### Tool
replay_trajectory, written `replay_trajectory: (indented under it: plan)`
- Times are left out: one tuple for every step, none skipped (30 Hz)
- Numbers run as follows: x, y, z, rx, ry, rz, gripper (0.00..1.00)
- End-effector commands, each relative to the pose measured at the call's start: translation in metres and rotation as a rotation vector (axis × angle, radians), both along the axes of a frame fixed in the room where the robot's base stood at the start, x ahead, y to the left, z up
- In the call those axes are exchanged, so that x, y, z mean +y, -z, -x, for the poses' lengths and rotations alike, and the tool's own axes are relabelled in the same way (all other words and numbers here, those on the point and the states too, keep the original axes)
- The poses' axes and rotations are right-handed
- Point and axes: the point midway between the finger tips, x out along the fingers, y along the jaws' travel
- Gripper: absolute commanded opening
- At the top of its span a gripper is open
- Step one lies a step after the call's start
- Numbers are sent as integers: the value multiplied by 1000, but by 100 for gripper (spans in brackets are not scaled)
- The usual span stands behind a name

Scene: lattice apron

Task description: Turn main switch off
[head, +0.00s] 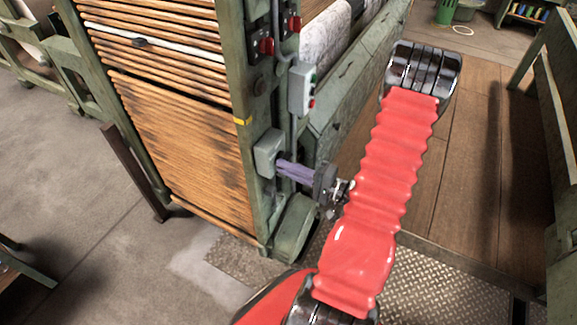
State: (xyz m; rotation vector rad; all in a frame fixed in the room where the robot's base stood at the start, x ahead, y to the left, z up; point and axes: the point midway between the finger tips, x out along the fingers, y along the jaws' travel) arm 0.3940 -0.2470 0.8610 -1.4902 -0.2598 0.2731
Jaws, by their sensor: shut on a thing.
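A grey-green switch box (267,152) is mounted low on the green machine post. I take it to be the main switch; no label is readable. My gripper (282,168) has its purple fingers against the right face of this box. The fingers are shut on the switch's handle, which they hide, so its position cannot be told. The wrist and the red-sleeved arm reach in from the right.
Two red switches (267,46) (294,23) and a push-button box (302,88) with green and red buttons sit higher on the machine. Slatted wood (180,140) fills the left side. A wooden walkway (475,170) lies right of my arm.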

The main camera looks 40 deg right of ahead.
Motion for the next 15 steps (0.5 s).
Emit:
replay_trajectory:
  plan:
    - [2,2,-2,-4,-5,19,0]
    - [2,2,-2,-8,-6,29,0]
    - [2,2,-2,-12,-6,41,0]
    - [2,2,-2,-15,-6,49,0]
    - [2,3,-2,-17,-6,56,0]
    - [2,3,-2,-20,-6,63,0]
    - [2,3,-2,-21,-6,68,0]
    - [3,3,-2,-22,-6,71,0]
    - [3,3,-2,-24,-7,74,0]
    - [3,3,-2,-24,-7,76,0]
    - [3,3,-2,-24,-7,77,0]
    - [3,3,-2,-24,-7,78,0]
    - [3,3,-2,-24,-7,78,0]
    - [3,4,-2,-24,-7,78,0]
    - [3,4,-2,-24,-7,78,0]
